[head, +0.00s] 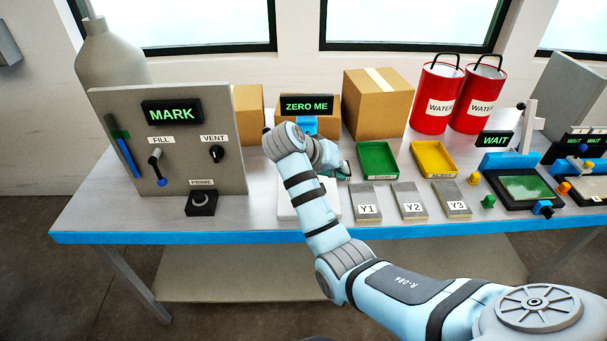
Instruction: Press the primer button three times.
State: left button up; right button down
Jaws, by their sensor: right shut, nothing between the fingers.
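The primer button (202,199) is a grey round knob on a small black box under the PRIME label, low on the front of the grey panel (225,125). Nothing covers it. My right arm reaches in from the lower right and bends over the white plate (287,209) in front of the ZERO ME display. My right gripper (344,171) is small and partly hidden behind its own wrist, beside the green tray. It is shut and empty, well to the right of the button and apart from it. My left gripper is not in view.
The panel also carries a MARK display (171,113), a FILL lever (156,167) and a VENT knob (216,153). Right of my gripper are green (378,174) and yellow trays (433,173) and grey plates marked Y1, Y2, Y3. Cartons and red WATER buckets (436,85) stand behind.

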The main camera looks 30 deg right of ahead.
aim_at(199, 199)
jog(key=u, duration=3.9)
jog(key=k, duration=1.25)
jog(key=z, duration=1.75)
